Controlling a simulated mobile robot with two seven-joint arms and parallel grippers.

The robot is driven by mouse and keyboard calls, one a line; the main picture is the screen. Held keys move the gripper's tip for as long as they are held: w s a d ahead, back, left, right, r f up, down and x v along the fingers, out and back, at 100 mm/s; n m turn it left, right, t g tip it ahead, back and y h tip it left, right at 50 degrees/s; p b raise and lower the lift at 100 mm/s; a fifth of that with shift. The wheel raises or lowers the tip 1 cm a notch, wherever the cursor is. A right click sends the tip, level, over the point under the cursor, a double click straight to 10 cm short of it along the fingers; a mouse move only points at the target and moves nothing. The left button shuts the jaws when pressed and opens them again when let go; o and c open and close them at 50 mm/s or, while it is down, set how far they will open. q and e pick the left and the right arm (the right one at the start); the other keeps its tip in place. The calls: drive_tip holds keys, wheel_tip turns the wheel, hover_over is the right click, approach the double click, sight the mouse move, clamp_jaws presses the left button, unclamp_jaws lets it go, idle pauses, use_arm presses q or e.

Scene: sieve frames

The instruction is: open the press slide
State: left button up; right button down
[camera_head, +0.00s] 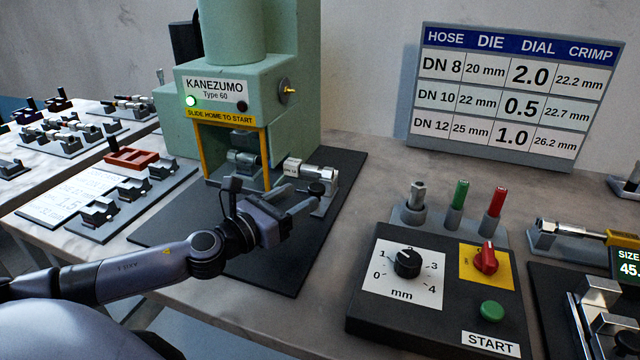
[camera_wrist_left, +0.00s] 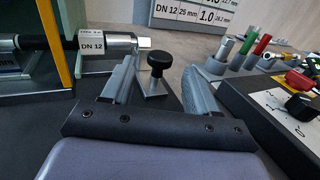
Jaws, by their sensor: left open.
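The green press (camera_head: 245,95) stands at the back, with a yellow-edged opening and a sign reading SLIDE HOME TO START. A hose fitting labelled DN 12 (camera_wrist_left: 92,42) lies level at the opening, its metal end pointing right. A black knob (camera_wrist_left: 158,62) on a small metal block stands beside the fitting; it also shows in the head view (camera_head: 317,188). I cannot tell for sure that this knob belongs to the slide. My left gripper (camera_head: 297,197) is open and empty in front of the knob. In the left wrist view the knob appears between its fingers, apart from them. My right gripper is out of view.
A control box (camera_head: 440,295) with dial, red switch and green START button stands to the right. Behind it, a holder carries a grey, a green (camera_head: 460,193) and a red pin. A chart board (camera_head: 510,95) stands behind. Die racks (camera_head: 130,190) are on the left.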

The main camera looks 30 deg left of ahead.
sight(311, 191)
use_arm(q)
drive_tip(key=shift+w+d+p, duration=0.2)
drive_tip(key=shift+w+p, duration=0.05)
drive_tip(key=shift+w, duration=0.8)
drive_tip(key=shift+w+d+p, duration=0.15)
drive_tip(key=shift+w+p, duration=0.1)
drive_tip(key=shift+w, duration=0.75)
drive_tip(key=shift+w+d+p, duration=0.2)
drive_tip(key=shift+w+p, duration=0.05)
drive_tip(key=shift+w, duration=0.8)
clamp_jaws()
